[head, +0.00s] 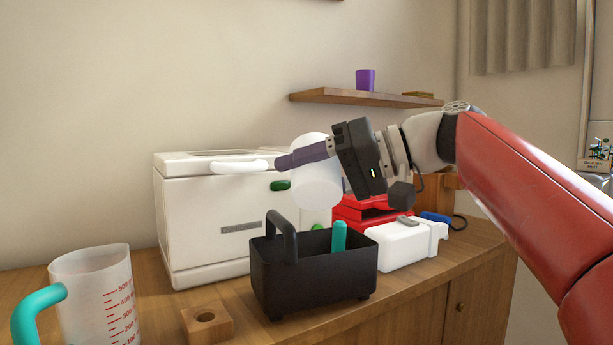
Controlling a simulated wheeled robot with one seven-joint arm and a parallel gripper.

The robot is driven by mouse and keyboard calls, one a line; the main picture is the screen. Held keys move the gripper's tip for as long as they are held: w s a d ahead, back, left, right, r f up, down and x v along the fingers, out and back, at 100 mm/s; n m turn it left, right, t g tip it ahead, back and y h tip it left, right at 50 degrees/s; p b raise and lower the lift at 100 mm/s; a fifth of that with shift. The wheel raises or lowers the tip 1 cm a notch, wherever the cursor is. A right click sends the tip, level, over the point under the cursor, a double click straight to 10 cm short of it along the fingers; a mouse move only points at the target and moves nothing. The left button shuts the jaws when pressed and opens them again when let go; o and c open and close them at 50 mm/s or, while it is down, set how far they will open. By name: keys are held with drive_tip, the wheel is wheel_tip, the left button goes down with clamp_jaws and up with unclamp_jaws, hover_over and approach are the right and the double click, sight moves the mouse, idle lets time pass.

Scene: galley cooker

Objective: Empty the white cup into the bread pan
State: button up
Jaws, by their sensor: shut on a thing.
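My gripper (303,156) reaches in from the right with its dark fingers pointing left. It is shut on the white cup (319,188), a pale rounded shape partly hidden behind the fingers. The cup is held in the air above the back of a black pan (330,281), which I take to be the bread pan. The cup's mouth, contents and exact tilt cannot be made out. The pan stands on the wooden counter and has an upright black handle at its left. A teal piece (339,236) sticks up inside it; the pan's floor is hidden.
A large white appliance (208,225) stands behind and left. A measuring jug (98,295) with a teal handle and a wooden block (207,325) are at the front left. A red item (357,209) and a white box (400,246) stand right. A shelf (365,97) hangs above.

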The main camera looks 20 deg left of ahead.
drive_tip(key=shift+f+m+g+h+p, duration=0.1)
drive_tip(key=shift+m+g+h+p, duration=0.4)
drive_tip(key=shift+m+p, duration=1)
idle(2.8)
drive_tip(key=shift+w+f+m+g+p, duration=0.1)
drive_tip(key=shift+f+m+g+p, duration=0.45)
drive_tip(key=shift+p, duration=1.6)
idle(1.6)
